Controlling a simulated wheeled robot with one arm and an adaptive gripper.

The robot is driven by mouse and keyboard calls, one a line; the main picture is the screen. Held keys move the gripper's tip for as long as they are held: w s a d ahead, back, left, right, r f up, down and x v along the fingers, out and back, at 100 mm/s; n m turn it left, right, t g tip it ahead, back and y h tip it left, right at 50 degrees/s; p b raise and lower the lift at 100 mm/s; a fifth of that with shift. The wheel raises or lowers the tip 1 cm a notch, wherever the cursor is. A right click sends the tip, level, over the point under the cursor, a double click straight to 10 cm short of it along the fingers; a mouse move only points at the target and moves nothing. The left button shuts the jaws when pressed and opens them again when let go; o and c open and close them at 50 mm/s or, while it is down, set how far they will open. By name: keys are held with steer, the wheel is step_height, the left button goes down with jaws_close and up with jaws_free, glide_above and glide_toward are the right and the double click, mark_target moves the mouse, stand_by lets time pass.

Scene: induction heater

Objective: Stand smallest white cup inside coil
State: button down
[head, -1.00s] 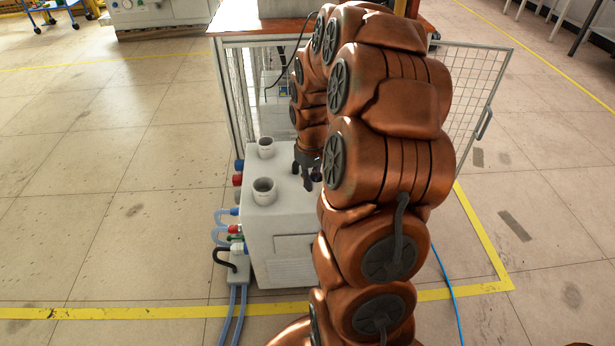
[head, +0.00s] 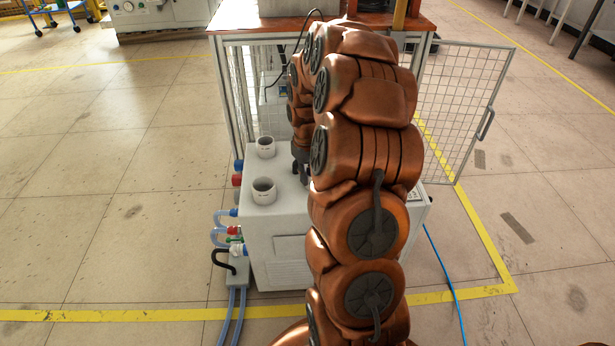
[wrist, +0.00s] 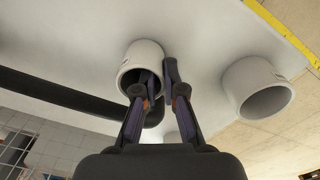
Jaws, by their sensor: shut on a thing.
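In the wrist view, a white cup (wrist: 146,52) is at my gripper (wrist: 155,78), with one finger inside its mouth and the other outside. My gripper is shut on its wall. It looks smaller than the white cup at right (wrist: 258,88); a third white cup (wrist: 171,136) is partly hidden behind my fingers. The head view shows two standing cups, a larger one (head: 263,191) and a smaller one (head: 265,147). There my gripper (head: 302,166) is mostly hidden by my arm, as is the held cup. I cannot make out the coil.
The cups are at a white cabinet (head: 290,225) with hoses (head: 233,310) at its left. Behind it stands an orange-topped bench (head: 260,25) with mesh sides and an open mesh door (head: 460,110). A dark tube (wrist: 60,95) crosses the wrist view.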

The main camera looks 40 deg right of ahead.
steer(key=shift+f, duration=0.1)
steer(key=c, duration=1.3)
jaws_free()
steer(key=shift+o, duration=0.2)
step_height(320, 180, up, 12)
steer(key=p, duration=0.2)
steer(key=shift+r, duration=0.2)
steer(key=s+a+r+n+g, duration=0.1)
steer(key=s+a, duration=0.4)
steer(key=a, duration=0.4)
steer(key=s+a+r+n+g, duration=0.1)
steer(key=s+a+r, duration=0.1)
steer(key=s+a, duration=1)
steer(key=s, duration=0.3)
steer(key=s+a+f+g, duration=0.1)
steer(key=s+a, duration=0.5)
steer(key=s, duration=0.3)
steer(key=shift+a+f+g, duration=0.25)
steer(key=shift+g, duration=0.05)
